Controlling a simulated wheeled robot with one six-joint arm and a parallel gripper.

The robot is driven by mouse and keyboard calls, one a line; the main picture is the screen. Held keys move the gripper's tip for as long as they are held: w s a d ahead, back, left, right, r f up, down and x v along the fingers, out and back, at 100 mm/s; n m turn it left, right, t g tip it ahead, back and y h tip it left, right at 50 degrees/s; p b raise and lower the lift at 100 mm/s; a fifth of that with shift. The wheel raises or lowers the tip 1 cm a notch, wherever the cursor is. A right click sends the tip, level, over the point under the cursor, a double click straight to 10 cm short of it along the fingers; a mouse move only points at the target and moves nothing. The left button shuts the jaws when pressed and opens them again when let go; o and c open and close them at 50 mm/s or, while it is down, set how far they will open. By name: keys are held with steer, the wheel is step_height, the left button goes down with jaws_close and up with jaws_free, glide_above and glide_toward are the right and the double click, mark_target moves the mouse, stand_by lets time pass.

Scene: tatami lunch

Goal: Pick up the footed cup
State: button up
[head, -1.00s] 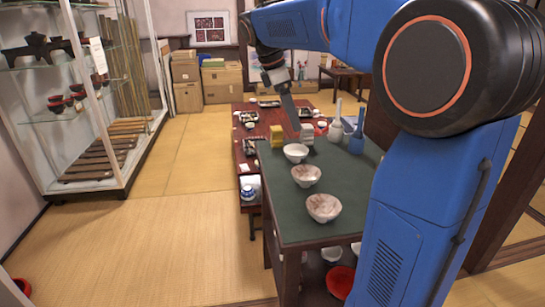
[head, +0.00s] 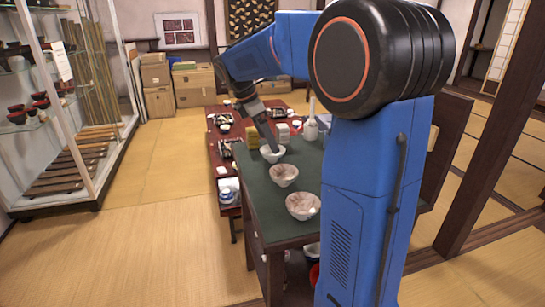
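Three pale bowl-shaped cups stand in a row on a green-topped stand. The far one is a plain white cup (head: 267,155); the middle cup (head: 284,175) and the near cup (head: 303,206) have brownish patches. I cannot tell from this view which has a foot. My gripper (head: 274,149) points down at the far white cup, with its tip at or just over the cup's inside or right rim. The fingers are small and dark here, so I cannot tell whether they are open or touching the cup.
The green-topped stand (head: 262,215) also holds yellow blocks (head: 258,136), pale grey blocks (head: 283,133) and a white bottle (head: 311,128) near the cups. A low red table (head: 222,158) with dishes lies behind. A glass display case (head: 60,110) stands left; the tatami between is clear.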

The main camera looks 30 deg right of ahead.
steer(key=shift+x, duration=3.1)
steer(key=shift+w, duration=0.1)
steer(key=shift+c, duration=0.2)
steer(key=c, duration=1.1)
